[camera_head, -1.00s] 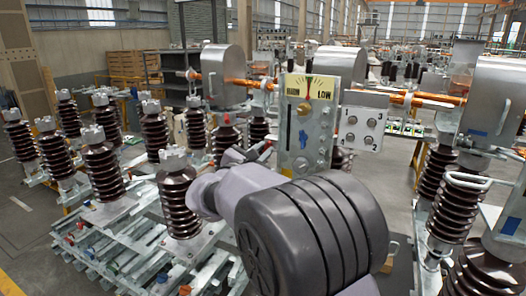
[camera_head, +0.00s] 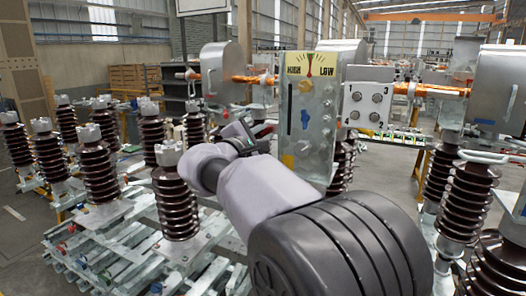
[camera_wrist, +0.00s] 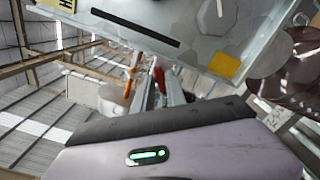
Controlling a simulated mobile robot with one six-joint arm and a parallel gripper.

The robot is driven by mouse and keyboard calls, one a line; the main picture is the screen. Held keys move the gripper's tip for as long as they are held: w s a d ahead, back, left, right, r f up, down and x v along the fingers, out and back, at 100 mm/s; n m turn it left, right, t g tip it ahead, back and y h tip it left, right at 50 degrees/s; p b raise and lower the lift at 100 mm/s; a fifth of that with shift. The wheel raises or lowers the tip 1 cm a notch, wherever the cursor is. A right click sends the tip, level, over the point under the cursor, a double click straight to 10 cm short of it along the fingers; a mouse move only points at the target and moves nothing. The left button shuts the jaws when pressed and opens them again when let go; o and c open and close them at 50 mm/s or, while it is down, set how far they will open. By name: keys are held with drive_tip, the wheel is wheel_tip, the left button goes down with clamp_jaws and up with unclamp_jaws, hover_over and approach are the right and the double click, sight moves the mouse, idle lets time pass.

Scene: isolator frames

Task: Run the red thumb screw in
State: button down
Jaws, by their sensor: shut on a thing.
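The red thumb screw (camera_wrist: 158,76) shows in the wrist view as a small red piece between the two pale fingers of my gripper (camera_wrist: 160,92), which is shut on it. In the head view, my gripper (camera_head: 258,131) is left of the grey control panel (camera_head: 313,130), with a bit of red at its tip. The panel's left edge is close to the tip; I cannot tell whether the screw touches it. The screw's far end and any threaded hole are hidden or too small to see.
The panel carries a yellow HIGH/LOW gauge (camera_head: 311,65), a black slot and a yellow square (camera_wrist: 224,67). A smaller plate with round fittings (camera_head: 368,105) is to its right. Brown ribbed insulators (camera_head: 178,205) crowd the left, and more stand at right.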

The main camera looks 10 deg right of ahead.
drive_tip(key=m+b, duration=0.4)
drive_tip(key=b, duration=0.1)
drive_tip(key=m+b, duration=0.2)
drive_tip(key=shift+f+b, duration=0.3)
drive_tip(key=shift+b, duration=0.05)
drive_tip(key=shift+r+m+b, duration=0.15)
drive_tip(key=shift+m+b, duration=2.4)
drive_tip(key=shift+m, duration=1.7)
drive_tip(key=shift+r+m+b, duration=0.1)
drive_tip(key=shift+m+b, duration=2.45)
drive_tip(key=shift+m, duration=1.7)
drive_tip(key=c, duration=1.4)
unclamp_jaws()
drive_tip(key=shift+o, duration=0.2)
drive_tip(key=shift+a, duration=0.1)
